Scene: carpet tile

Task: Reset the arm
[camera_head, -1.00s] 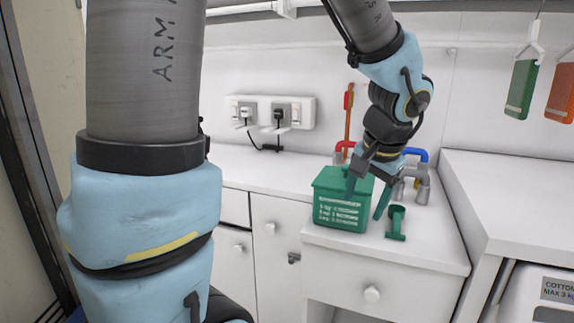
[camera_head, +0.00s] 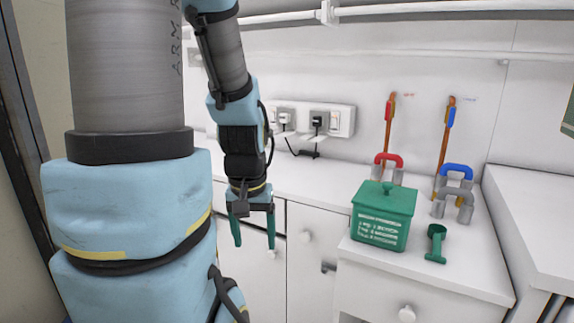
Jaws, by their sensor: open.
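My gripper (camera_head: 252,236) hangs pointing down in front of the white cabinet, left of the counter's raised right part. Its two green fingers are apart with nothing between them. My arm comes down from the top of the picture, folded in close to the upright arm link at the left. The gripper is clear of the green box and the green scoop.
A green lidded box (camera_head: 383,215) and a green scoop (camera_head: 436,244) stand on the white counter (camera_head: 420,275). Red (camera_head: 389,161) and blue (camera_head: 456,171) handled taps are behind them. A socket panel (camera_head: 312,119) with plugs is on the wall.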

